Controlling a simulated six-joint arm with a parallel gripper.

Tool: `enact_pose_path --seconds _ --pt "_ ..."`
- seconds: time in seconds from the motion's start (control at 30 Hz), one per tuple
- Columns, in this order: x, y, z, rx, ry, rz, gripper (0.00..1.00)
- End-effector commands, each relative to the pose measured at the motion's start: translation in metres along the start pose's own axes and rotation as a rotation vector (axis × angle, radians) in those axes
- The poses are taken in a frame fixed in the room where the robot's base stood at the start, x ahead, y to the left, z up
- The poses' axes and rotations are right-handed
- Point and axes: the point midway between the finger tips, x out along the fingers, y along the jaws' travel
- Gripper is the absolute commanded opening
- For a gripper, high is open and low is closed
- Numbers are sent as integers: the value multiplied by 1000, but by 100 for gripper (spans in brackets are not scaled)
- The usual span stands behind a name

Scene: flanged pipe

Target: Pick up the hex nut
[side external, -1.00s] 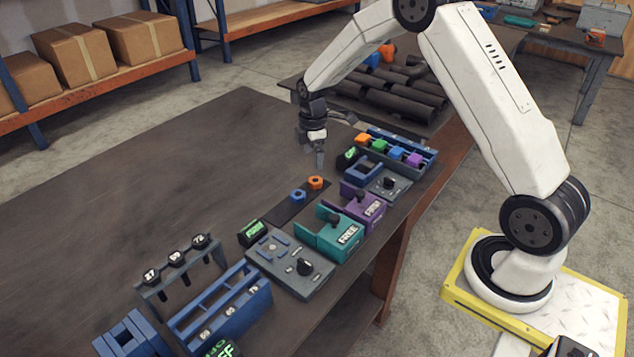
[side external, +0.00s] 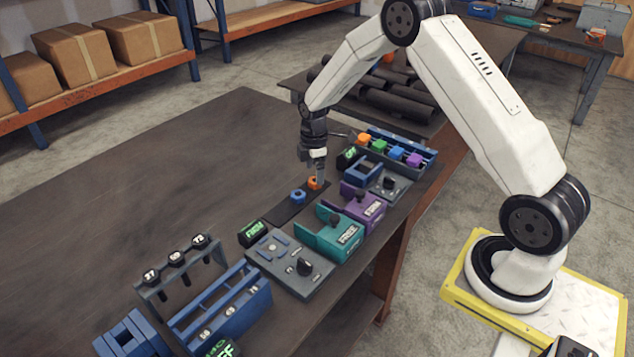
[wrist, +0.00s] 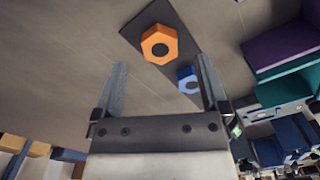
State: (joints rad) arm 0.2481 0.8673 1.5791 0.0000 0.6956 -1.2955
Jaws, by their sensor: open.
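An orange hex nut (side external: 313,183) lies on a dark mat (side external: 285,212) on the table. It shows large in the wrist view (wrist: 159,44), just beyond the fingertips. A blue hex nut (side external: 298,196) lies on the same mat, nearer the camera in the side view; the wrist view shows it (wrist: 187,79) close to the right finger. My gripper (side external: 312,178) points down close to the orange nut. In the wrist view my gripper (wrist: 160,65) has its two fingers wide apart with nothing held between them. The exact gap to the orange nut is hard to tell.
A purple fixture (side external: 364,207) and a teal fixture (side external: 331,234) stand right of the mat. A blue rack with coloured blocks (side external: 402,151) is behind. A grey panel with a knob (side external: 290,264) is in front. The table's left side (side external: 150,190) is clear.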

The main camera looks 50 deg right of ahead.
Motion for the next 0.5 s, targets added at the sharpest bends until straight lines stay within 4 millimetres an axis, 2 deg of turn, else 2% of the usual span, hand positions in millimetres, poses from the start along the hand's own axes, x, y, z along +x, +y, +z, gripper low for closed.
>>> enact_pose_path --seconds 0.2,0.5 --pt "24 -1 1 0 -1 0 94" --pt "30 -1 1 0 0 1 94"
